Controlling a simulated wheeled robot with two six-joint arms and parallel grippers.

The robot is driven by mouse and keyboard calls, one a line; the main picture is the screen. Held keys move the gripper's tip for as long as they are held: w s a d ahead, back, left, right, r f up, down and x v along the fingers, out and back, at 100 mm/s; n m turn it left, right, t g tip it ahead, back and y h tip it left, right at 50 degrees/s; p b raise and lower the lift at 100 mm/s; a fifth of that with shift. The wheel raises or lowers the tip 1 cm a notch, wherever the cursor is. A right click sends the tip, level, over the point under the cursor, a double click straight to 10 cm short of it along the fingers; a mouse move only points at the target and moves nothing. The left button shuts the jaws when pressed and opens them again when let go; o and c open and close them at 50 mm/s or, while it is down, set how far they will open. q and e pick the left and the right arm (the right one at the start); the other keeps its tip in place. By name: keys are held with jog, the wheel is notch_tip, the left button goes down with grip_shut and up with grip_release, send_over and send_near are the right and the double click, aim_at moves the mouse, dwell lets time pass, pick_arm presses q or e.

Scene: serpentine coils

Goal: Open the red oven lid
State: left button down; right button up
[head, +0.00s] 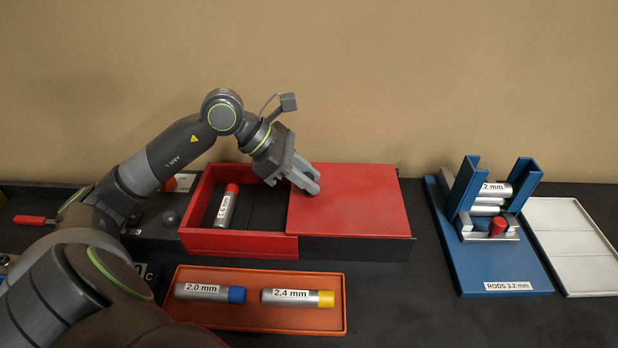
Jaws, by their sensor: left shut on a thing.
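The red oven lid (350,200) covers the right part of the red oven box (265,245). The left part of the box is uncovered. A silver rod with a red cap, labelled 1.6 mm (226,208), lies inside the uncovered part. My left gripper (311,184) reaches down to the lid's left edge near its back corner and is shut on the lid there. The fingers hide the exact place of contact. My right gripper is not in view.
An orange tray (260,319) in front holds rods labelled 2.0 mm (211,292) and 2.4 mm (297,297). A blue rod rack (465,185) and a white tray (572,240) stand at the right. Dark table is clear between lid and rack.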

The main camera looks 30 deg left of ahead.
pick_arm(q)
jog(key=shift+a, duration=0.1)
jog(key=c, duration=1.5)
grip_release()
jog(key=shift+o, duration=1.6)
jog(key=shift+s+a+r, duration=0.1)
